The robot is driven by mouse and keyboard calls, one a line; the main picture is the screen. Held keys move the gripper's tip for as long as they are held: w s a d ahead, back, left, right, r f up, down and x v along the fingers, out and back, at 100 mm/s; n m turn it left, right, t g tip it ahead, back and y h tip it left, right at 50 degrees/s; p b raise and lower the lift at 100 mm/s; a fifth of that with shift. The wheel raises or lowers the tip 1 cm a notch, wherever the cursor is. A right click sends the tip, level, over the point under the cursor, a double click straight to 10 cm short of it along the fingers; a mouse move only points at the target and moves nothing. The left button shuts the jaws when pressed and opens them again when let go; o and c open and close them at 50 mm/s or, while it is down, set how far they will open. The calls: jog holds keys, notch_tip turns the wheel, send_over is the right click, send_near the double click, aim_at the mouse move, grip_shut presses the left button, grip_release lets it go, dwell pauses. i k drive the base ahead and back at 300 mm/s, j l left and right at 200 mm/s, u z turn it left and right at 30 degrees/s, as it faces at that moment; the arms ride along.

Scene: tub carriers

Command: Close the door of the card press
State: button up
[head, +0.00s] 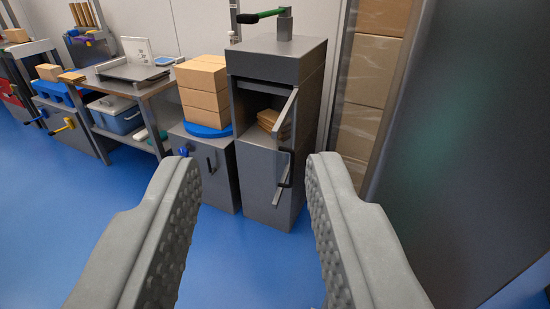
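The card press (268,62) is a tall grey cabinet with a green-handled crank on top, right of centre in the head view. Its door (285,116) stands open and swung outward, seen nearly edge-on at the right side of the opening. A dark bar handle (286,168) shows on the front near the door's lower end. Flat brown cardboard (268,117) lies inside the opening. My gripper (252,168) is wide open and empty, its two grey padded fingers in the foreground. The press stands beyond the fingers, which appear apart from it.
Left of the press, brown boxes (203,88) stand stacked on a blue round turntable (207,129) over a grey cabinet. A workbench (150,88) is further left. Shelved boxes (367,75) and a large dark panel (470,130) are to the right. The blue floor (245,260) in front is clear.

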aim_at(293, 148)
jog(key=i+j+z, duration=0.15)
jog(key=i+j, duration=0.5)
jog(key=i, duration=0.15)
